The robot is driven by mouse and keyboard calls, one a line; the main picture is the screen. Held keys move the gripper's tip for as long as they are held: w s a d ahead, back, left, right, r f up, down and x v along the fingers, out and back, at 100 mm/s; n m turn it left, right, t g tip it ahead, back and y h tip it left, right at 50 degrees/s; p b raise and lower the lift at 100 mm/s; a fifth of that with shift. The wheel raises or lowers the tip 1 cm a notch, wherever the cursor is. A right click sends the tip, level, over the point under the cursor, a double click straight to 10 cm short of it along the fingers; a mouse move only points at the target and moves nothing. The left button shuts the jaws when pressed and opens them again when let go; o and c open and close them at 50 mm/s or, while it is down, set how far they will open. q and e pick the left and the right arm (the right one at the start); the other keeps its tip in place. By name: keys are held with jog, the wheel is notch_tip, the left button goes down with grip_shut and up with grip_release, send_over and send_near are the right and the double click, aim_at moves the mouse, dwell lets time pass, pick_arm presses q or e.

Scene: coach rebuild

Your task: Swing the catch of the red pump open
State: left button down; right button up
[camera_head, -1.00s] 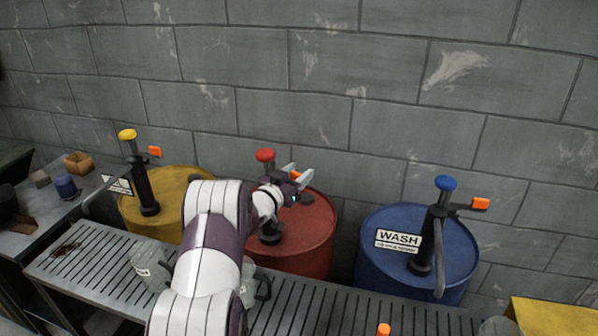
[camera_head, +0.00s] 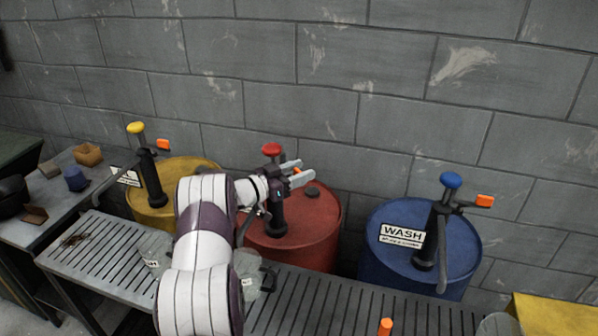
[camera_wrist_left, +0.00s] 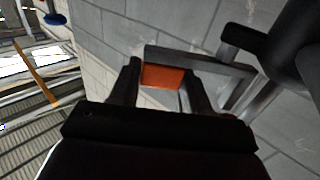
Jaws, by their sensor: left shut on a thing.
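The red pump stands on the red drum (camera_head: 322,222), with a red knob (camera_head: 271,150) on top and a dark column (camera_head: 278,222). Its orange catch (camera_head: 297,170) shows at my left gripper's fingers. My left gripper (camera_head: 299,173) is at the right of the pump, fingers pointing right. In the left wrist view the orange catch (camera_wrist_left: 164,76) lies between the two dark fingers, at the end of a grey arm (camera_wrist_left: 195,54). The gripper is shut on it. My left arm hides part of the drum and pump. My right gripper is out of view.
A yellow-knobbed pump (camera_head: 149,170) stands on the yellow drum at left. A blue-knobbed pump (camera_head: 436,225) stands on the blue drum (camera_head: 385,262) at right. A slatted bench (camera_head: 345,308) with clear jugs (camera_head: 247,268) runs in front. A block wall stands behind.

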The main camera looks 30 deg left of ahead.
pick_arm(q)
jog(key=c, duration=0.6)
grip_release()
